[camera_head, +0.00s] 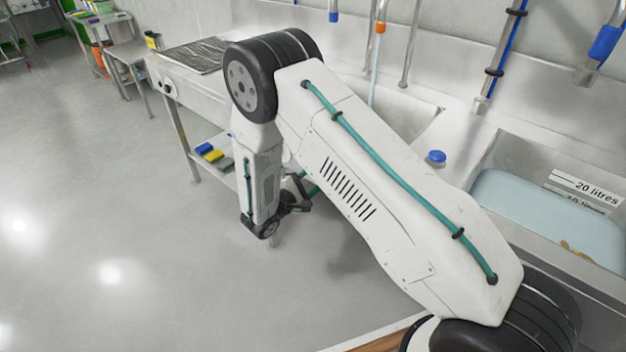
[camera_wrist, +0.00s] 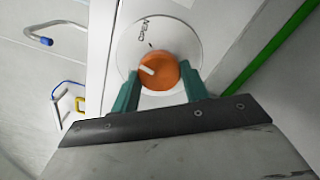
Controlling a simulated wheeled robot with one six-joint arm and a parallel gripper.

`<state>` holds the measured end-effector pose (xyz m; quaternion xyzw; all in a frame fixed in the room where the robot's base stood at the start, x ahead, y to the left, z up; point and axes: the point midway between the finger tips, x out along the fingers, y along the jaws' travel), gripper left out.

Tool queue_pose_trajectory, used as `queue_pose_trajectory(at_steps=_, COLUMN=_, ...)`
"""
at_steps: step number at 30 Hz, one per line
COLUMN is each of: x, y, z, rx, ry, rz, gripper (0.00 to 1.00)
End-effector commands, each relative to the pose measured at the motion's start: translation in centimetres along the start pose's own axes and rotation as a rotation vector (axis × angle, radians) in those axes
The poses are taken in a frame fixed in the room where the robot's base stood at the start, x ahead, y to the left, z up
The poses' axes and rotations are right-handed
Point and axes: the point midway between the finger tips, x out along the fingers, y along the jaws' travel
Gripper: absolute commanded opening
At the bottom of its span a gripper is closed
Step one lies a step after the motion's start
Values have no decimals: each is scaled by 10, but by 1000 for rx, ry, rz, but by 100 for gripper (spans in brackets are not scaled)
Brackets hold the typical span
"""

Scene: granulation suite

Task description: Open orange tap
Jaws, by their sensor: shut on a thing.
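The orange tap (camera_wrist: 158,72) is a round knob with a white pointer mark, on a white round plate (camera_wrist: 128,38) lettered OPEN, in the wrist view. The mark points to the left, away from the lettering's short tick. My gripper (camera_wrist: 160,82) has its two teal fingers on either side of the knob, shut on it. In the head view my arm hides the tap, and the gripper is mostly hidden behind my arm's links.
A steel sink with pale blue water (camera_head: 545,215) and a 20 litres label stands at right. A blue cap (camera_head: 436,157) sits on the sink ledge. A lower shelf holds yellow and blue blocks (camera_head: 208,151). The grey floor (camera_head: 90,200) at left is clear.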

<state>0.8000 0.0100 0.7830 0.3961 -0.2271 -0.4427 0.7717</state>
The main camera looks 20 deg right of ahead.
Motion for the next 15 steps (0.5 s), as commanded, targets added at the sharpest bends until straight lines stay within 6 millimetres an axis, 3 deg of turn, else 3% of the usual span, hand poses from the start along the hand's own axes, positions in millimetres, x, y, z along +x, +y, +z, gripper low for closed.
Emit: queue_pose_trajectory(at_steps=15, x=0, y=2, z=0, rx=446, ry=1, rz=0, gripper=22)
